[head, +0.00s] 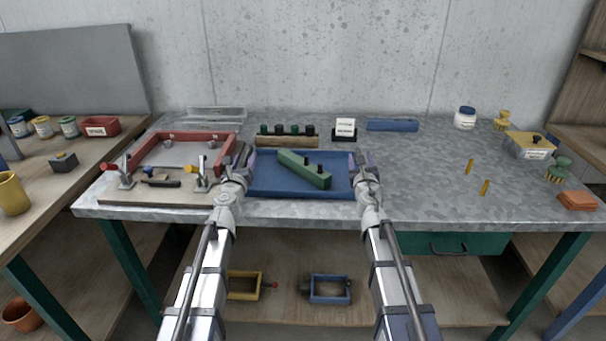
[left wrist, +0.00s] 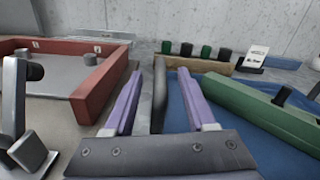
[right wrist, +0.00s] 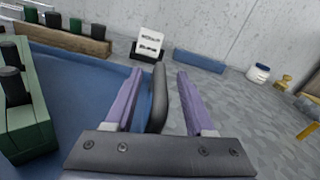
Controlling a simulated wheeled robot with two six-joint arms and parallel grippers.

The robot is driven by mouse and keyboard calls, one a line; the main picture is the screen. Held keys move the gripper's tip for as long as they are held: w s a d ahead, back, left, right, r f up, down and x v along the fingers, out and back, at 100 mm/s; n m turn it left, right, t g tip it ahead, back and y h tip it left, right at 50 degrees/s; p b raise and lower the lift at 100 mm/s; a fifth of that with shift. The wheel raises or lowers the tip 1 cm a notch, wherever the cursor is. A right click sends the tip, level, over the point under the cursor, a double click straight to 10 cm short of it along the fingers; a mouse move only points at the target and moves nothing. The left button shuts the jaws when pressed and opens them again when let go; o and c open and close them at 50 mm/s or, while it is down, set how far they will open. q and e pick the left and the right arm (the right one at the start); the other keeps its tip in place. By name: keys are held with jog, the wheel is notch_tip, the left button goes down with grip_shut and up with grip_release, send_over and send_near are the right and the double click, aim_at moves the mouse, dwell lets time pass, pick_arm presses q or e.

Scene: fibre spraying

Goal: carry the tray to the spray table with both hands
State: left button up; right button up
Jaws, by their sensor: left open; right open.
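The blue tray (head: 270,188) lies flat on the grey metal-topped table, with a green block (head: 305,171) bearing dark knobs inside it. My left gripper (head: 242,162) is at the tray's left end. In the left wrist view its purple fingers (left wrist: 158,102) are apart, with a dark upright handle (left wrist: 160,94) between them. My right gripper (head: 362,163) is at the right end. In the right wrist view its fingers (right wrist: 160,103) are open on either side of another dark handle (right wrist: 158,97). Neither gripper is closed on its handle. I cannot tell which surface is the spray table.
A red frame fixture (head: 140,145) with clamps stands close left of the tray. A wooden rack of dark-capped bottles (head: 287,141) and a small sign (head: 345,128) stand behind it. The metal tabletop (head: 425,180) is clear to the right up to two yellow pegs (head: 485,187).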

pick_arm(q)
jog(key=w, duration=0.2)
jog(key=shift+w+d, duration=0.1)
jog(key=shift+w, duration=0.25)
pick_arm(e)
jog(key=w, duration=0.2)
jog(key=shift+w+d, duration=0.1)
jog(key=shift+w, duration=0.25)
pick_arm(q)
jog(key=shift+s, duration=0.1)
pick_arm(e)
jog(key=shift+s, duration=0.1)
pick_arm(q)
jog(key=shift+c, duration=0.2)
pick_arm(e)
jog(key=shift+c, duration=0.2)
pick_arm(q)
grip_shut()
pick_arm(e)
grip_shut()
